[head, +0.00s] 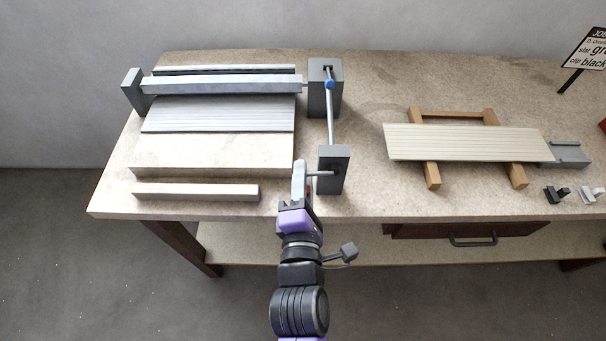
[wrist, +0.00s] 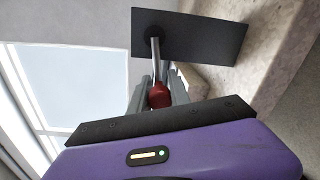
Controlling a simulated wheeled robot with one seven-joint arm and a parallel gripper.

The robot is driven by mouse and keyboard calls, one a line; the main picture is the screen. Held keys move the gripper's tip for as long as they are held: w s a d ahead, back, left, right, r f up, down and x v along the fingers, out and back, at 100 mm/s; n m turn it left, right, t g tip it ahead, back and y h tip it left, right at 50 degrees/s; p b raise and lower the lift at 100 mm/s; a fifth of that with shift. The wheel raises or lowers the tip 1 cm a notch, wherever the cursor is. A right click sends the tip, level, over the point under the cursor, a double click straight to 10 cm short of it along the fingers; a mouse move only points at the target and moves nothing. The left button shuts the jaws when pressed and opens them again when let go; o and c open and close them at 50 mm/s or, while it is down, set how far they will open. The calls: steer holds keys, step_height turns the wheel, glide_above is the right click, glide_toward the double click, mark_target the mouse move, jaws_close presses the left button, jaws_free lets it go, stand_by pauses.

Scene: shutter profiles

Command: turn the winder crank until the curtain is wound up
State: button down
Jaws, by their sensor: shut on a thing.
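The curtain (head: 218,116) is a pale grey slatted sheet lying on a low board at the left of the bench. Its upper edge lies along the grey winding tube (head: 225,84). The winder has a dark grey block (head: 333,165) near the front edge, joined by a thin rod (head: 331,115) with a blue joint to a block behind. A short crank shaft comes out of the front block. My gripper (head: 300,178) is at its left, shut on the red crank knob (wrist: 159,96). The knob sits between the grey fingers in the wrist view, and the fingers mostly hide it in the head view.
A loose beige bar (head: 195,191) lies at the front left. At the right, a cream slatted panel (head: 465,142) rests on a wooden frame (head: 432,175). Small black and grey clips (head: 557,194) and a sign (head: 585,58) are farther right. The bench between winder and panel is clear.

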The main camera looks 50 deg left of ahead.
steer(key=shift+f, duration=0.15)
steer(key=c, duration=1.2)
jaws_free()
steer(key=v, duration=0.8)
